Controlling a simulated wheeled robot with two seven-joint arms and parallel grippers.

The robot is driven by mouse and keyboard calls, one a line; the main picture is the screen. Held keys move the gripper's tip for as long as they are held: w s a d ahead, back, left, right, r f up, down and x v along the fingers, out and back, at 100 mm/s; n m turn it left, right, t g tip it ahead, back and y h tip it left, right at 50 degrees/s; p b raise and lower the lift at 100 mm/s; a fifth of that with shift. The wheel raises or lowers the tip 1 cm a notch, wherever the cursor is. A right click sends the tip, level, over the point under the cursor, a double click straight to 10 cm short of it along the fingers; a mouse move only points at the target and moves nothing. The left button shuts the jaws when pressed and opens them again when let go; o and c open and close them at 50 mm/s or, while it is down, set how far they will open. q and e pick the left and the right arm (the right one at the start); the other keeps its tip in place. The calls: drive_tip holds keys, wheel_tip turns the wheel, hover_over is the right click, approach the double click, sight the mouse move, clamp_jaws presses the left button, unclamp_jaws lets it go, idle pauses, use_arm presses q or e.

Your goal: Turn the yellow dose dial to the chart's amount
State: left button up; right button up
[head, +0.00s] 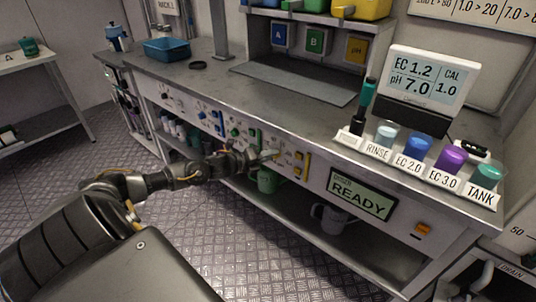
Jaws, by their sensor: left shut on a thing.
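The dosing panel (220,124) runs along the front of the workbench, with blue, green and yellow-marked groups of small controls. My right gripper is not in view.
A meter (427,78) shows EC 1.2, pH 7.0 and CAL 1.0. Labelled cups stand in a rack (420,175) on the bench. The panel screen (361,194) reads READY.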

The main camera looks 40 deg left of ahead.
use_arm(q)
drive_tip(key=shift+d+r+m+g+y+b, duration=0.2)
drive_tip(key=shift+m+y+b, duration=0.5)
drive_tip(key=shift+m, duration=0.7)
drive_tip(key=shift+d+f+m+g+y+b, duration=0.1)
drive_tip(key=shift+m+g+y+b, duration=0.25)
drive_tip(key=shift+m+y, duration=0.85)
drive_tip(key=shift+d+r+m+g+y+b, duration=0.15)
drive_tip(key=shift+m+y+b, duration=0.45)
drive_tip(key=shift+m, duration=1)
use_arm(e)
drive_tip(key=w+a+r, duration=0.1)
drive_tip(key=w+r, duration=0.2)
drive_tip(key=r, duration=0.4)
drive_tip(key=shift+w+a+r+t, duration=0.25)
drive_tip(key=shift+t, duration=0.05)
use_arm(q)
drive_tip(key=o, duration=1)
drive_tip(key=shift+w, duration=0.1)
drive_tip(key=shift+c, duration=0.2)
